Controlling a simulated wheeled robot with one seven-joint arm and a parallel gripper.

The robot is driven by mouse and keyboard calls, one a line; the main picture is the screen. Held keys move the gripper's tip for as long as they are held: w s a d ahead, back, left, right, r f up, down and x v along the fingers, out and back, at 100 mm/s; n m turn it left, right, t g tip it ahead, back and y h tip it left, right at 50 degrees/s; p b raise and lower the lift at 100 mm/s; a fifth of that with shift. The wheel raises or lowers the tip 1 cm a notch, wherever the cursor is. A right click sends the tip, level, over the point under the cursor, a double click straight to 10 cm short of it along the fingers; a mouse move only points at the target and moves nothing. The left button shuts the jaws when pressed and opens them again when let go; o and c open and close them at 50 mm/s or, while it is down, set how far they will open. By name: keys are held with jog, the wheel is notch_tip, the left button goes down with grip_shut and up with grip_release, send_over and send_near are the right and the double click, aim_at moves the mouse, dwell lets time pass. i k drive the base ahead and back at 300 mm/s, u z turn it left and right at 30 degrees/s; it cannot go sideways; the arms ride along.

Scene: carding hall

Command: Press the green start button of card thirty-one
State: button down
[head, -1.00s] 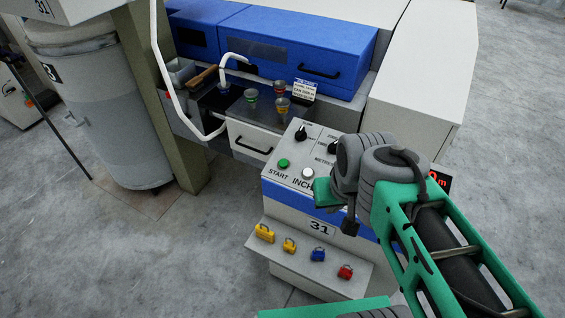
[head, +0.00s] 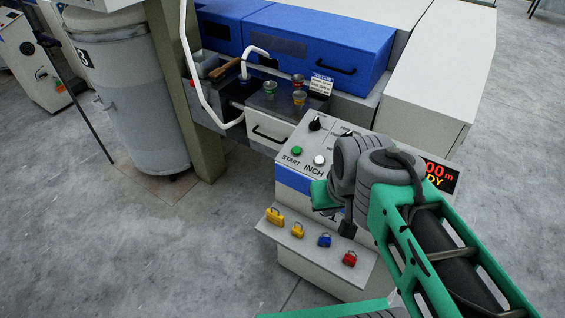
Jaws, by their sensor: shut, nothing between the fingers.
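The green start button (head: 297,151) is on the sloped top of the control box, above the word START, and it is uncovered. A white button (head: 320,159) marked INCH sits to its right. The control box (head: 292,178) of card thirty-one has a blue band, and my arm covers most of its number plate. My green and grey arm reaches in from the lower right, its grey joints to the right of both buttons in the picture.
A ledge with several padlocks (head: 324,240) sticks out below the box. A lit display (head: 440,176) shows partly behind my arm. A white drawer (head: 268,133), small cups and a bent white pipe stand behind. A grey can (head: 135,100) is at left; floor in front is clear.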

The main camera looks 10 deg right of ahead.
aim_at(297, 150)
jog(key=u, duration=0.5)
jog(key=k, duration=1.15)
jog(key=u, duration=0.85)
jog(key=i, duration=0.7)
jog(key=u, duration=0.45)
jog(key=i, duration=0.85)
jog(key=z, duration=0.7)
jog(key=i, duration=0.75)
jog(key=z, duration=0.95)
jog(key=i, duration=0.25)
jog(key=z, duration=0.3)
